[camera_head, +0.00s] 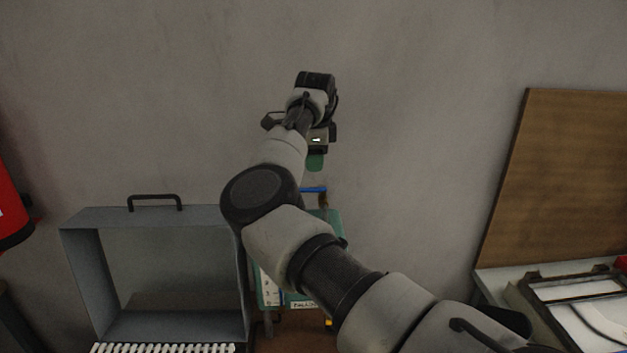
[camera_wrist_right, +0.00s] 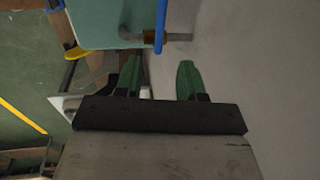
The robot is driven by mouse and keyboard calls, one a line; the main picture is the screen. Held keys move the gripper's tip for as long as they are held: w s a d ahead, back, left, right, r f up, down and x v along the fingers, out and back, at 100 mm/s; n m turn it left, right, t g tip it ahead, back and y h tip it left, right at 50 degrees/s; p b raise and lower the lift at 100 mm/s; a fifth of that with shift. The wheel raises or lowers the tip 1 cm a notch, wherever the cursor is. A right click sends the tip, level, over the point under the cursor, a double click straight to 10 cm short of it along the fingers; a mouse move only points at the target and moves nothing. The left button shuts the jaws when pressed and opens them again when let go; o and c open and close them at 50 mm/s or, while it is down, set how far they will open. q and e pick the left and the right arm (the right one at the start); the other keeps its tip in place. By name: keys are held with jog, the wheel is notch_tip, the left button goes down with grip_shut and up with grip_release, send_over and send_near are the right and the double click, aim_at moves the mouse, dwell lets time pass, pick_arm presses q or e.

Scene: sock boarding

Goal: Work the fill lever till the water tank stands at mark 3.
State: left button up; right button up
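A teal box (camera_head: 334,222), which looks like the water tank, stands low against the wall, largely hidden behind my right arm. It also shows at the top of the wrist view (camera_wrist_right: 105,25). A blue bar (camera_head: 314,189), possibly the fill lever, is at its top; in the wrist view the blue bar (camera_wrist_right: 160,25) is beside a brass-coloured fitting (camera_wrist_right: 150,37). My right gripper (camera_head: 315,162) is above the blue bar in the head view. In the wrist view its green fingers (camera_wrist_right: 158,80) are apart with nothing between them. My left gripper is out of view.
A grey open-fronted frame with a handle (camera_head: 155,197) stands left of the tank, with white pegs (camera_head: 165,348) below. A red object (camera_head: 10,208) is at far left. A brown board (camera_head: 555,175) leans at right, behind a light tray (camera_head: 585,325). The wall above is bare.

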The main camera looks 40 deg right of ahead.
aim_at(314, 189)
jog(key=f, duration=0.2)
jog(key=f+p, duration=0.1)
jog(key=f, duration=0.1)
jog(key=w+d+f, duration=0.1)
jog(key=f, duration=0.2)
jog(key=shift+w+p, duration=0.1)
jog(key=shift+p, duration=0.25)
jog(key=shift+f, duration=0.3)
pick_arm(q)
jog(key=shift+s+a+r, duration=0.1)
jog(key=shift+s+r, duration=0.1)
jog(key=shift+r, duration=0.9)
pick_arm(e)
jog(key=shift+f, duration=0.1)
grip_shut()
